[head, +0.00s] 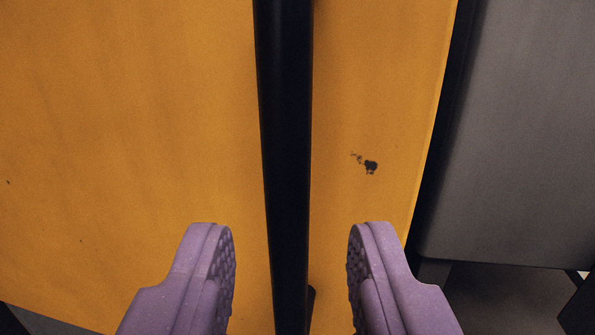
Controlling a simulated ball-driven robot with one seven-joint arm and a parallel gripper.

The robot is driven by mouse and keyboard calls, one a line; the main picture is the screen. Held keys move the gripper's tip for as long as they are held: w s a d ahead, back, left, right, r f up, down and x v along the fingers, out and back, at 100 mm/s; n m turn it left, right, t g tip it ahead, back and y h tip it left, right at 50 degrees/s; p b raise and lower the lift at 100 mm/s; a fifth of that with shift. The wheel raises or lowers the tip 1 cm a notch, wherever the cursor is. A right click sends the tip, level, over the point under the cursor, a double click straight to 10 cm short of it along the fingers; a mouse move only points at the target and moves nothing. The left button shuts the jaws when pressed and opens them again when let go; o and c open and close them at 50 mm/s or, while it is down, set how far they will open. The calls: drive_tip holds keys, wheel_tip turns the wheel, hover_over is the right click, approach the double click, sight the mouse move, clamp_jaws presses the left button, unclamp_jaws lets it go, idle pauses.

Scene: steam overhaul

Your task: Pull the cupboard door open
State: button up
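The cupboard door (130,130) is a worn orange-yellow panel that fills the left and middle of the head view. A long black upright bar handle (286,140) runs down it from the top edge to the bottom edge of the picture. My gripper (291,245) is open, with its two purple fingers apart. One finger is left of the handle and the other is right of it, with a gap on both sides. Neither finger appears to touch the bar. The lower end of the handle is out of view.
A dark chipped spot (370,166) marks the door right of the handle. The door's right edge borders a dark gap, and a grey cabinet (520,130) stands beyond it. Darker floor shows at the lower right, under the grey cabinet.

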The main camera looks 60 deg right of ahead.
sight(286, 232)
drive_tip(key=x, duration=0.4)
drive_tip(key=shift+w+d+b, duration=0.15)
drive_tip(key=shift+w+b, duration=0.05)
drive_tip(key=shift+b, duration=0.15)
drive_tip(key=shift+c, duration=0.2)
clamp_jaws()
